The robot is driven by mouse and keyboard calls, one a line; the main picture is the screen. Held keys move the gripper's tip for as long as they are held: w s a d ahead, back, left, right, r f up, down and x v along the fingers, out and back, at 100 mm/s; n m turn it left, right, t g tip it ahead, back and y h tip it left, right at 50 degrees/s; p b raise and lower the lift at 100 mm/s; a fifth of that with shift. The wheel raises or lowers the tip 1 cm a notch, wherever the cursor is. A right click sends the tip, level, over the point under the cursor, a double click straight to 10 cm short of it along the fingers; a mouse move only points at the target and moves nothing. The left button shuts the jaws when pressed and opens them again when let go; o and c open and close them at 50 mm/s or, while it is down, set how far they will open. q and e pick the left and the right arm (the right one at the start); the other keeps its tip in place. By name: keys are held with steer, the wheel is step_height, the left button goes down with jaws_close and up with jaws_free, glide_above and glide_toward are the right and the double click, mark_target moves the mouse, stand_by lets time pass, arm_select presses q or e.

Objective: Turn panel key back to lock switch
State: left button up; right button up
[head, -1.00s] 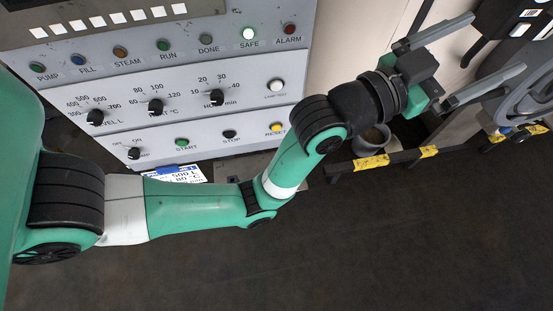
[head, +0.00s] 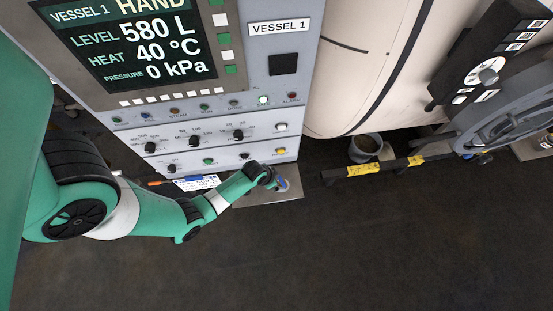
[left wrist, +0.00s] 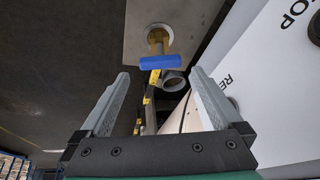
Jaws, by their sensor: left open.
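The panel key has a blue handle (left wrist: 160,62) and brass-coloured shank in a round lock set in a metal plate (left wrist: 138,35). In the head view a small blue part, apparently the key (head: 282,184), shows on the plate at the panel's lower right corner. My left gripper (left wrist: 160,73) is open, with one finger on each side in the left wrist view. The blue handle lies ahead, between the fingertip lines, and does not appear gripped. In the head view my left wrist hides the fingers. My right gripper is not in view.
The control panel (head: 222,148) carries knobs, lamps and buttons above the key plate. Its screen (head: 140,45) reads HAND. A card (head: 196,183) hangs at its lower edge. A bucket (head: 364,148) and a black-yellow rail (head: 371,170) stand to the right. The floor in front is clear.

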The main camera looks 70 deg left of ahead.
mark_target(283, 182)
arm_select(q)
steer(key=b+x, duration=1)
steer(key=shift+w+f, duration=0.1)
steer(key=shift+f, duration=0.2)
steer(key=shift+w+a+f+b, duration=0.25)
steer(key=shift+f+b, duration=0.25)
steer(key=shift+b, duration=0.15)
steer(key=shift+r, duration=0.1)
